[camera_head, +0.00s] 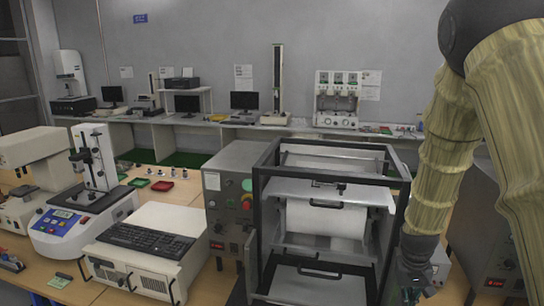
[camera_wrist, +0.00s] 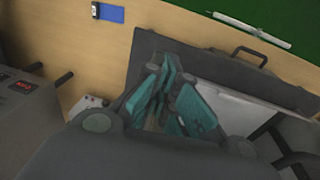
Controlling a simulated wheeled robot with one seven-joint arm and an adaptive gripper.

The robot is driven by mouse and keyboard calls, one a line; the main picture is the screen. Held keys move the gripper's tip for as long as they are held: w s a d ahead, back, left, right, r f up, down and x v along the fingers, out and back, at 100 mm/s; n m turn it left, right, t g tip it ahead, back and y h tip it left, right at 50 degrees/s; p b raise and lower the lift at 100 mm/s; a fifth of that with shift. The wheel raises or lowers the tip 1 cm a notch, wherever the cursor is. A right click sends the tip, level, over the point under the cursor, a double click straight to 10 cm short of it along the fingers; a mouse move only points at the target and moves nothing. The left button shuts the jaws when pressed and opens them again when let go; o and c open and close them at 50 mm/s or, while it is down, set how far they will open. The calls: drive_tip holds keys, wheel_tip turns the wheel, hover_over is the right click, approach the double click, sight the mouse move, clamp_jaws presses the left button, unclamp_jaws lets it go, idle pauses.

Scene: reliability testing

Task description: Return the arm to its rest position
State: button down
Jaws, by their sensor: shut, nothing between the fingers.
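My arm comes down the right side of the head view in a yellowish sleeve. My gripper (camera_head: 408,289) hangs at its lower end, just right of the black-framed machine (camera_head: 262,205). In the wrist view my gripper (camera_wrist: 168,98) shows its teal finger parts close together, shut and empty. Behind it in that view are a grey panel with a handle (camera_wrist: 250,57) and a wooden surface (camera_wrist: 112,42). I cannot tell whether the gripper touches anything.
A white box with a black keyboard (camera_head: 150,238) stands left of the framed machine. A blue-and-white instrument (camera_head: 70,225) is farther left. A grey control box (camera_head: 225,190) adjoins the frame, and another grey box (camera_head: 480,235) is partly behind my arm. A bench with monitors runs along the back wall.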

drive_tip(key=s+a+f+b, duration=0.1)
drive_tip(key=s+a+f, duration=0.15)
drive_tip(key=f, duration=0.45)
drive_tip(key=s+a+f+b, duration=0.1)
drive_tip(key=s+f, duration=0.2)
drive_tip(key=f, duration=0.4)
drive_tip(key=s+a+f+n+b, duration=0.1)
drive_tip(key=s+a+f+b, duration=0.2)
drive_tip(key=s+f, duration=0.9)
drive_tip(key=s+a+f+n+y+b, duration=0.1)
drive_tip(key=s+a+f+b, duration=0.3)
drive_tip(key=s+f, duration=0.9)
drive_tip(key=s+a, duration=0.3)
drive_tip(key=shift+a, duration=0.35)
drive_tip(key=shift+f, duration=0.1)
